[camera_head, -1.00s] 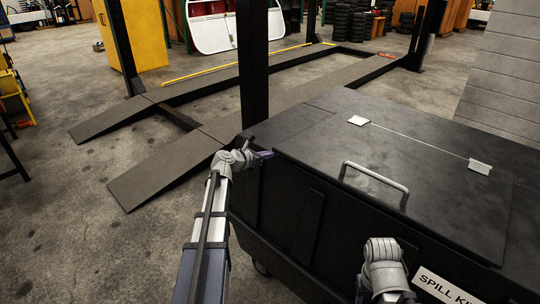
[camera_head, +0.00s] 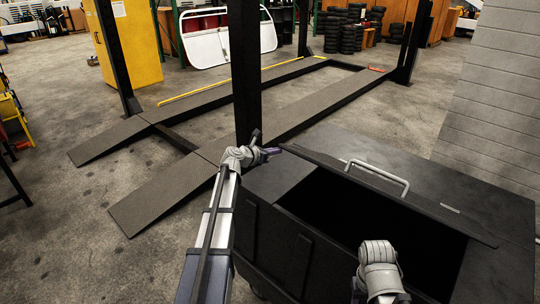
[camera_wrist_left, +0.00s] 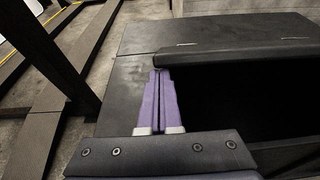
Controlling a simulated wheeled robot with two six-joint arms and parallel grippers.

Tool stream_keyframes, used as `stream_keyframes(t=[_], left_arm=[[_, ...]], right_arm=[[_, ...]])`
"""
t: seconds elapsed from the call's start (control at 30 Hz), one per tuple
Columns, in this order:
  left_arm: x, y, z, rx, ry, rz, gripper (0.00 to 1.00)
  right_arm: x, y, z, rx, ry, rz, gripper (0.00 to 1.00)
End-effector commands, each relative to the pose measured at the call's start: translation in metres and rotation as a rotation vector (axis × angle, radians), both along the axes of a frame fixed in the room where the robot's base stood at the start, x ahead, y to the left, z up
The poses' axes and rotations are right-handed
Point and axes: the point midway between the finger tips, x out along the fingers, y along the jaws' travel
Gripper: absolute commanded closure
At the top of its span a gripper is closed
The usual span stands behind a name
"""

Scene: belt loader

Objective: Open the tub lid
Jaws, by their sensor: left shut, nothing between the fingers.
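The tub (camera_head: 265,215) is a large black bin at the lower right in the head view. Its lid (camera_head: 425,203) is raised at an angle, with the grey bar handle (camera_head: 382,173) near its upper edge. The dark opening shows below the lid, and the inside is too dark to make out. In the left wrist view, the lid (camera_wrist_left: 235,50) lies just beyond the fingertips. My left gripper (camera_head: 268,153) is at the lid's left corner. Its purple fingers (camera_wrist_left: 158,80) are shut and empty, with tips close to the lid edge; contact is unclear.
A dark post (camera_head: 244,75) stands just behind the left gripper. Lift ramps (camera_head: 170,200) lie on the floor left of the tub. A grey block wall (camera_head: 490,120) stands at the right. My right arm's wrist shows low in front of the tub.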

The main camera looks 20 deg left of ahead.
Motion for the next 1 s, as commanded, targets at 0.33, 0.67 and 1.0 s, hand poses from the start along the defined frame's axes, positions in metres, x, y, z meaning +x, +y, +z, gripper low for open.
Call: stream_keyframes(t=[0.33, 0.67, 1.0], left_arm=[[0.043, -0.013, 0.069, -0.002, -0.002, -0.001, 1.00], [0.065, -0.021, 0.093, -0.001, 0.000, 0.000, 1.00], [0.069, -0.023, 0.097, -0.001, 0.001, 0.000, 1.00]], right_arm=[[0.000, 0.000, 0.069, -0.001, 0.003, 0.005, 0.50], [-0.001, 0.000, 0.093, 0.000, 0.004, -0.005, 0.50], [-0.001, 0.000, 0.097, 0.000, 0.003, -0.010, 0.50]])
